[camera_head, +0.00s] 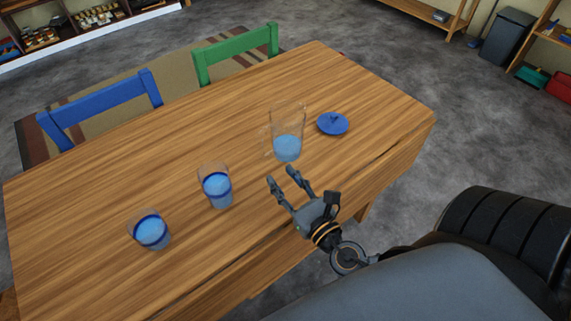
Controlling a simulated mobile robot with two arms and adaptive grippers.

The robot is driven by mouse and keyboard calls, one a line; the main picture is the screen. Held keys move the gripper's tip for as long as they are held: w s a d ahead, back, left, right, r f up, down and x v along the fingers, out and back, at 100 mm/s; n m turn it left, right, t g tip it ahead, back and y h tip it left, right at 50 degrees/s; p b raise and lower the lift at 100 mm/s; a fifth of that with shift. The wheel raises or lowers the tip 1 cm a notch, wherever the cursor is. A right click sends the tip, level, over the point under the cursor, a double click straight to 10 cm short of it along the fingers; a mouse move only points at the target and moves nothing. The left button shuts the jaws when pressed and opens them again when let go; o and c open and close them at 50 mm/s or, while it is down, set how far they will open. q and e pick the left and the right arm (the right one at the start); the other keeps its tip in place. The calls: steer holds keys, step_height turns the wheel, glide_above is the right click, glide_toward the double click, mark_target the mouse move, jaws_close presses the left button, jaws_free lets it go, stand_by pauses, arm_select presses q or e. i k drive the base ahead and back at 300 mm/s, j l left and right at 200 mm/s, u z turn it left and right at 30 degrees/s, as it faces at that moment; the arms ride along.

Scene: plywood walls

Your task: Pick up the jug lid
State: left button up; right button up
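The blue jug lid (333,123) lies on the wooden table, with its small knob on top. A clear jug (287,147) with blue liquid in its lower part stands upright just left of the lid, uncovered. My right gripper (282,175) is open and empty near the table's front edge. Its fingers point up and left in the picture, just below the jug, with a gap between them. It is apart from the lid, which is up and to its right. My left gripper is not in this view.
Two glasses with blue bands, one taller (216,187) and one shorter (151,231), stand to the left on the table (110,180). A blue chair (103,101) and a green chair (236,53) are at the far side. The table around the lid's right is clear.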

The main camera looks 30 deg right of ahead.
mark_target(334, 124)
steer(key=z, duration=1.4)
